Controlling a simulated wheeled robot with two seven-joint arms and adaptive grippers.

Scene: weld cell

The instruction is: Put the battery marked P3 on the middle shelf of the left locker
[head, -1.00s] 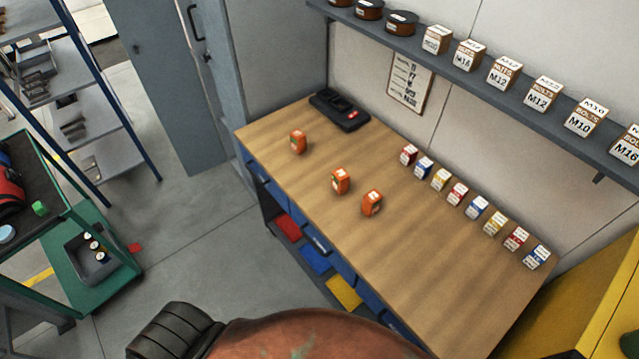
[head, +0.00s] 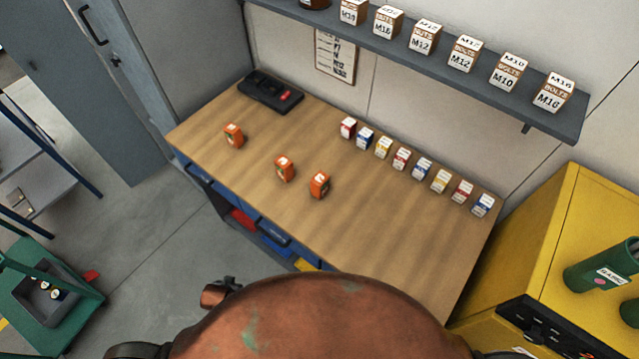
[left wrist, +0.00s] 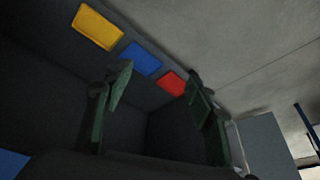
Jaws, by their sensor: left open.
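Three orange batteries stand on the wooden bench (head: 390,235) in the head view: one at the left (head: 234,135), one in the middle (head: 285,169) and one to the right (head: 319,185). Their marks are too small to read, so I cannot tell which is P3. Grey locker doors (head: 110,130) show at the upper left; no locker shelf is visible. My left gripper (left wrist: 160,88) shows in the left wrist view with its two dark green fingers apart and nothing between them. It is away from the batteries, facing coloured bins. My right gripper is not in view.
A black device (head: 270,92) lies at the bench's back left. Several small coloured boxes (head: 422,168) line the back edge below a shelf (head: 545,120) of bolt boxes. A yellow cabinet (head: 540,240) stands at the right, a green cart (head: 45,325) at the lower left. The bench's front right is clear.

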